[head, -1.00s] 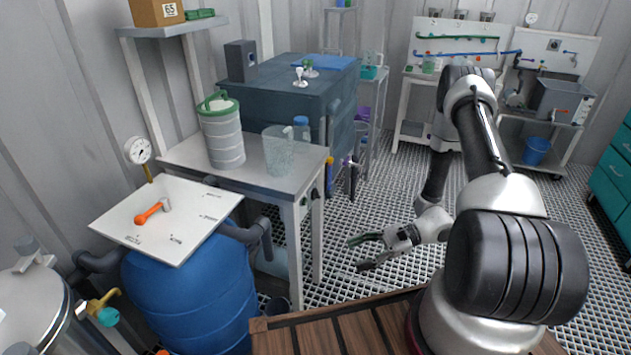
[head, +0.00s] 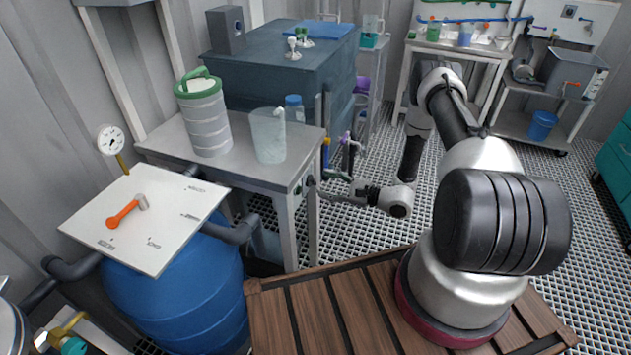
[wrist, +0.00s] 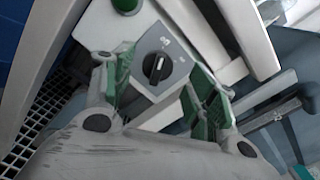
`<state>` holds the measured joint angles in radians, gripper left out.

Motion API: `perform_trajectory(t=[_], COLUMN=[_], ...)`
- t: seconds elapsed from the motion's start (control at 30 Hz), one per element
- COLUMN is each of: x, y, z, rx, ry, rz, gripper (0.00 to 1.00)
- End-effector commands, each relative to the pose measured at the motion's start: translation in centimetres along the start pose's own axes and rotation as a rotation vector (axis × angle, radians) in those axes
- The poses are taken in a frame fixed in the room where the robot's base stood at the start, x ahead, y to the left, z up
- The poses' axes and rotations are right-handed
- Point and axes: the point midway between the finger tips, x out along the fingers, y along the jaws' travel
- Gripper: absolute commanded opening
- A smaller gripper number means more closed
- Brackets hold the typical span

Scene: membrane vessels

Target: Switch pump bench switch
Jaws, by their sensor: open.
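The pump bench switch (wrist: 157,67) is a black rotary knob on a grey plate with small markings, and it fills the middle of the wrist view. My gripper (wrist: 163,72) is open, with one green-padded finger on each side of the knob. The knob appears between and beyond the fingertips; whether either finger touches it I cannot tell. In the head view my gripper (head: 335,186) is beside the right end of the pump bench (head: 240,165), low by its front leg. The switch is too small there to read its position.
A green button (wrist: 124,4) is above the switch plate. On the bench stand a grey canister with a green lid (head: 203,115) and a clear beaker (head: 268,135). A blue barrel (head: 180,290) with a white board (head: 150,240) is left. Grated floor is open behind my arm.

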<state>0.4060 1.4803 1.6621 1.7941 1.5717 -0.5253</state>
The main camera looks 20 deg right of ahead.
Motion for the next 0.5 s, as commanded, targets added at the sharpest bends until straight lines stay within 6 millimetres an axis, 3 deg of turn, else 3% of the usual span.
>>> perform_trajectory(t=[0.23, 0.5], x=[3.7, 4.6], y=[0.1, 0.0], z=[0.0, 0.0], rx=[0.000, 0.001], ry=[-0.001, 0.000], rz=[0.002, 0.001], gripper=[0.57, 0.57])
